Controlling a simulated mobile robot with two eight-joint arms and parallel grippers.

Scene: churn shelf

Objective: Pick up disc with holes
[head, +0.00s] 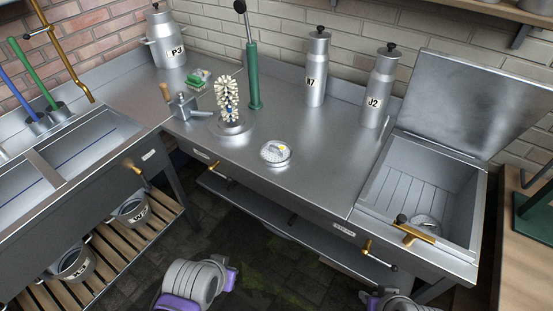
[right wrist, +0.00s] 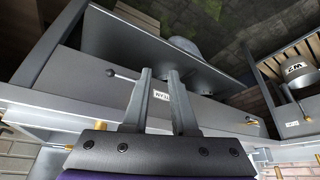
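A round pale metal disc (head: 275,152) lies flat on the steel worktop near its front edge. Another round metal piece (head: 424,222) lies in the open basin at the right, partly behind a brass and black handle. My right gripper (right wrist: 160,75) shows in the right wrist view with its two fingers apart and nothing between them. It points at the bench front, away from the disc. My left gripper is not clearly in view.
A bristly brush on a round base (head: 228,105), a small metal device (head: 185,105) and a green pump (head: 253,75) stand left of the disc. Cans (head: 317,70) and (head: 379,88) stand behind. The worktop right of the disc is clear. An open lid (head: 465,100) rises above the basin.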

